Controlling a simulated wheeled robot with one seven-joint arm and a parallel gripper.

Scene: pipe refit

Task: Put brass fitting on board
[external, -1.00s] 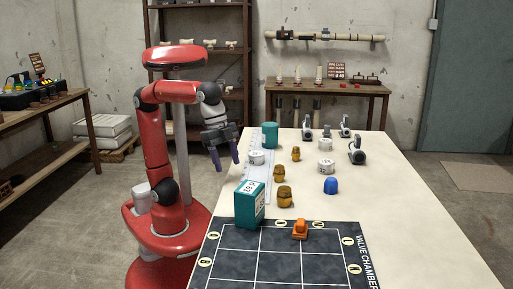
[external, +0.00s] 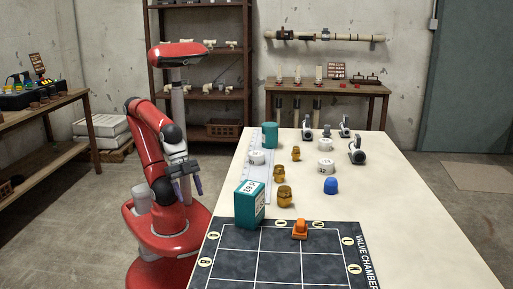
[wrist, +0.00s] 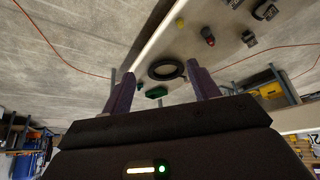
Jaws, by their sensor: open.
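Brass-coloured fittings stand on the table: one (external: 284,196) behind the board, a second (external: 279,173) just beyond it, and a smaller one (external: 296,153) farther back. The board (external: 232,268) is a dark gridded mat marked VALVE CHAMBER at the table's near end. An orange piece (external: 300,229) sits on its far edge. My gripper (external: 187,192) is left of the table, beside my base, clear of every fitting. In the wrist view its two purple fingers (wrist: 163,88) are apart, with nothing held between them.
A teal box (external: 250,204) stands at the board's far left corner. A teal cylinder (external: 270,135), white round pieces (external: 326,167), a blue cap (external: 330,186) and grey valve-like parts (external: 357,152) stand on the table. The table's right side is clear.

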